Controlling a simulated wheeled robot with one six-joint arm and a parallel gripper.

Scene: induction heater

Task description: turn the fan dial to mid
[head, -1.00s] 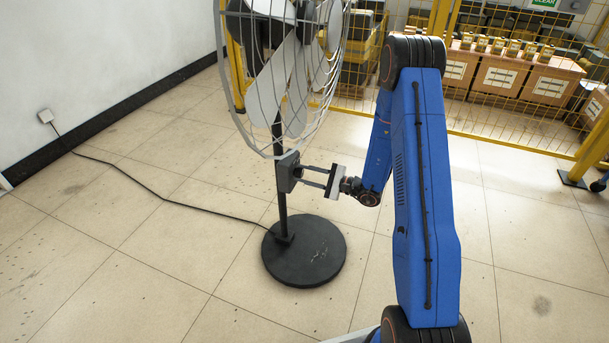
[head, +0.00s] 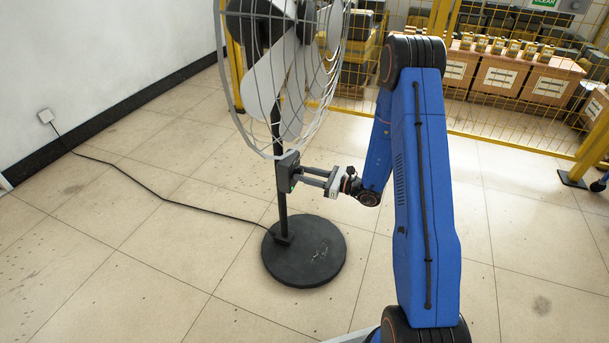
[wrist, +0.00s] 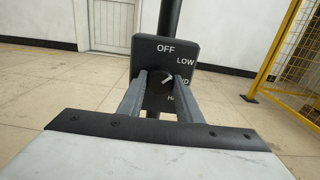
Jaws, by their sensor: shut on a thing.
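The grey fan control box (head: 284,176) sits on the black post of the fan (head: 286,75). In the wrist view the box (wrist: 150,46) carries the labels OFF, LOW, a partly covered one ending in "D", and a partly covered one starting with "H". The black fan dial (wrist: 159,88) is on its face, and its white mark slants up and right, between LOW and the label ending in "D". My gripper (head: 300,173) is shut on the dial, with one finger on each side. In the wrist view the right finger (wrist: 182,97) covers part of the labels.
The round black fan base (head: 304,252) stands on the tiled floor. A black cable (head: 150,194) runs along the floor to a wall socket (head: 45,116). Yellow mesh fencing (head: 500,134) and brown boxes (head: 500,70) are behind.

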